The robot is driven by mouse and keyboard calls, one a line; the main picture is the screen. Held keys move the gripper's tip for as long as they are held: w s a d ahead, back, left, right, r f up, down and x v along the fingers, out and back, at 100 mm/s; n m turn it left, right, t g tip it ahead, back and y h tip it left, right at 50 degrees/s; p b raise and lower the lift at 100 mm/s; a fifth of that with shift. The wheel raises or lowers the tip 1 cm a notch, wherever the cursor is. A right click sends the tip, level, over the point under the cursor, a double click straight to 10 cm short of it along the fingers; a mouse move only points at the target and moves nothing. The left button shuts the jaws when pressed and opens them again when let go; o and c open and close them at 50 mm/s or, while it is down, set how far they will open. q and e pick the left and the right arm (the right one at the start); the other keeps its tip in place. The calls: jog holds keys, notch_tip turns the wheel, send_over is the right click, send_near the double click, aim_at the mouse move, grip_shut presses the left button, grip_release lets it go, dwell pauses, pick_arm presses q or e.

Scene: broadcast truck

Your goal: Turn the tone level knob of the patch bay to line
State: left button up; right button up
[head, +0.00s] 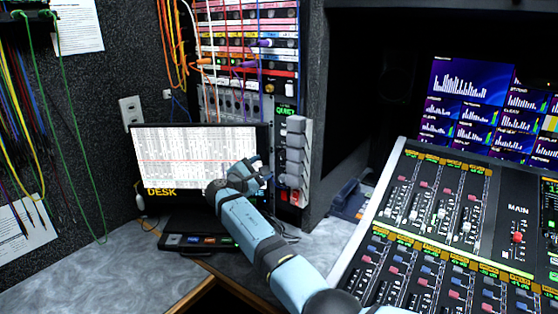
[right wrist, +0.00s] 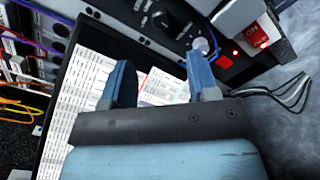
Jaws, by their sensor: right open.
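The patch bay (head: 246,50) stands at the back in the head view, with rows of jacks and colored cords. A lower strip with small knobs (head: 235,102) sits above the monitor; their labels are too small to read. In the right wrist view, a dark panel has a round black knob (right wrist: 162,19) with pale marks around it. I cannot tell whether it is the tone level knob, nor its setting. My right gripper (head: 250,175) is in front of the monitor's right side. In the wrist view my right gripper (right wrist: 160,82) is open and empty, apart from the knob. My left gripper is out of view.
A monitor (head: 158,155) stands on the grey desk (head: 100,277). Grey handset-like blocks (head: 296,142) hang right of it. A red lit button (right wrist: 236,52) and thin cables (right wrist: 282,92) are near the gripper. A mixing console (head: 420,235) fills the right.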

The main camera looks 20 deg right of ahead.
aim_at(281, 156)
jog(key=b+x, duration=0.1)
jog(key=x, duration=0.8)
jog(key=shift+w+d+f+b, duration=0.1)
jog(key=shift+b, duration=0.2)
jog(key=shift+w+d, duration=0.1)
jog(key=shift+d, duration=0.05)
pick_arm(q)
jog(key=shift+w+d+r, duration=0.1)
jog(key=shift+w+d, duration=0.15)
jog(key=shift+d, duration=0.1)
pick_arm(e)
jog(key=shift+w, duration=0.1)
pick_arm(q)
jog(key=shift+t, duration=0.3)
pick_arm(e)
jog(key=shift+c, duration=0.4)
